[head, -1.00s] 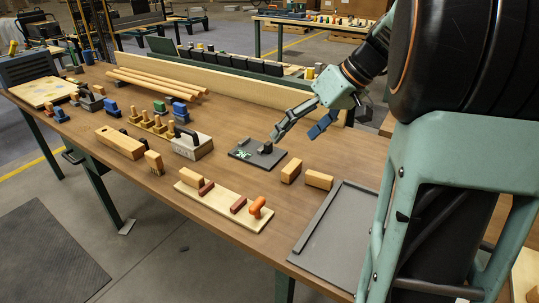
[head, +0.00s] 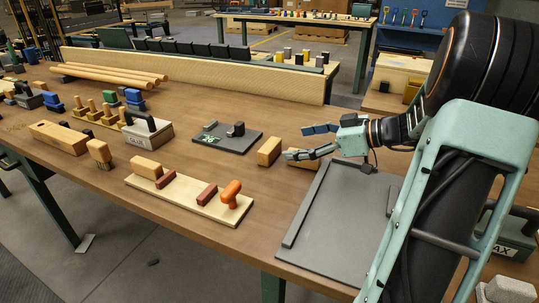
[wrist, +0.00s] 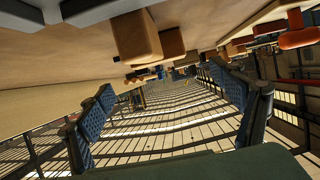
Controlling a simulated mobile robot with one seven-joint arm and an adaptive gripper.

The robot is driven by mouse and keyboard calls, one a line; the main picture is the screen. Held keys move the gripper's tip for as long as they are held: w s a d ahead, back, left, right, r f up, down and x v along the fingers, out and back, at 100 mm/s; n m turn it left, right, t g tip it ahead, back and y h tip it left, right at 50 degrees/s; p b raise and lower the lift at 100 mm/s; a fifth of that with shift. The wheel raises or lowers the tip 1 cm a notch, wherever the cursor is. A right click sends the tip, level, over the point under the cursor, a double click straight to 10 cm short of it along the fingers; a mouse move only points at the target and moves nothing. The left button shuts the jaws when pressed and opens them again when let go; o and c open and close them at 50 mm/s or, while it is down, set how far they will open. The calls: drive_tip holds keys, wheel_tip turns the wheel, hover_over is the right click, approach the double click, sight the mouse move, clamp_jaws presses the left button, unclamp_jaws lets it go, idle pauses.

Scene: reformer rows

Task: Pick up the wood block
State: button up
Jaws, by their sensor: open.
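Two light wood blocks lie on the brown table right of centre in the head view: the left one (head: 269,151) is in full view, and the right one (head: 304,158) is partly hidden behind a finger. My gripper (head: 304,142) is open and empty, its fingers pointing left, at the right block. The lower finger overlaps that block in the picture; I cannot tell whether they touch. In the wrist view the table is at the top, with a near wood block (wrist: 137,38) and another just beyond it (wrist: 172,43). Neither is between the blue-padded fingers (wrist: 168,105).
A grey tray (head: 335,225) lies to the right, below my arm. A dark plate (head: 228,140) sits left of the blocks. A pale board (head: 190,201) with an orange-handled tool (head: 230,192) is in front. A long wooden plank (head: 190,75) stands behind.

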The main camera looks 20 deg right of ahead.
sight(275, 146)
drive_tip(key=b+x, duration=0.1)
drive_tip(key=x, duration=0.7)
drive_tip(key=shift+w+a+f, duration=0.1)
drive_tip(key=shift+w+f, duration=0.15)
drive_tip(key=shift+f, duration=0.05)
drive_tip(key=c, duration=1.3)
drive_tip(key=shift+r, duration=0.1)
